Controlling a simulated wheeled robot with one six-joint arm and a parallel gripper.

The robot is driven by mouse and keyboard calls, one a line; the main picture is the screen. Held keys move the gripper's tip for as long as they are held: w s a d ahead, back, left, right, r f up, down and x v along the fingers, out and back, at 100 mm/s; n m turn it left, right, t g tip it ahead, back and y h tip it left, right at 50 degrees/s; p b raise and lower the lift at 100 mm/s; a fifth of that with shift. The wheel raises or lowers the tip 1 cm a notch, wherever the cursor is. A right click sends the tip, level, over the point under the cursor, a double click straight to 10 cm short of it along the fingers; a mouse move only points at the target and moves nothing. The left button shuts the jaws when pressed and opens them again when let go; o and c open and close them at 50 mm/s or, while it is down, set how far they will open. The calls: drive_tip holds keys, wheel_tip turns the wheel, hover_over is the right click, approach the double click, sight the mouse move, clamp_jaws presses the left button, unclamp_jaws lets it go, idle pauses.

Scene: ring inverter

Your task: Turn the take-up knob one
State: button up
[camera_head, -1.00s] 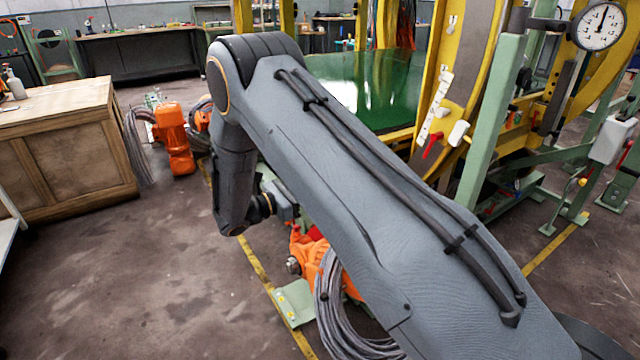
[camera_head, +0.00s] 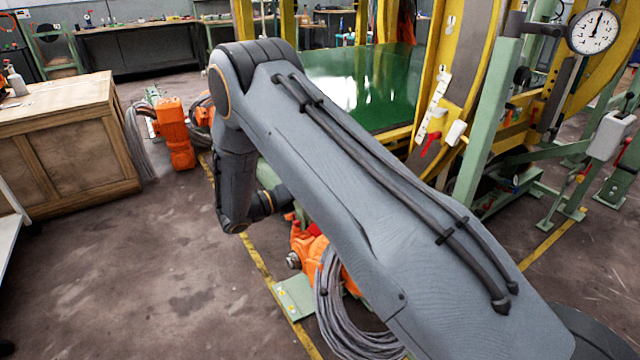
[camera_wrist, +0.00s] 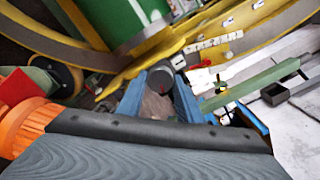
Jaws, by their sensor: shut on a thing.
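In the wrist view, a dark round knob (camera_wrist: 160,77) with a small red mark on its face sits between the two blue fingers of my gripper (camera_wrist: 161,88). The fingers are shut on its sides. No number on the knob can be read. In the head view, my forearm hides both the knob and the gripper's fingers.
The yellow ring frame (camera_head: 440,110) stands around a green panel (camera_head: 360,85). A green post (camera_head: 490,120) carries a dial gauge (camera_head: 594,31). Orange motor parts (camera_head: 312,252) and coiled grey cable (camera_head: 340,320) lie below my arm. A wooden cabinet (camera_head: 70,145) stands at left.

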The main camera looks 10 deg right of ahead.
drive_tip(key=shift+n, duration=0.5)
drive_tip(key=o, duration=1)
drive_tip(key=shift+o, duration=0.2)
drive_tip(key=shift+a, duration=0.1)
drive_tip(key=v, duration=0.7)
drive_tip(key=shift+a+b, duration=0.3)
drive_tip(key=shift+s, duration=0.15)
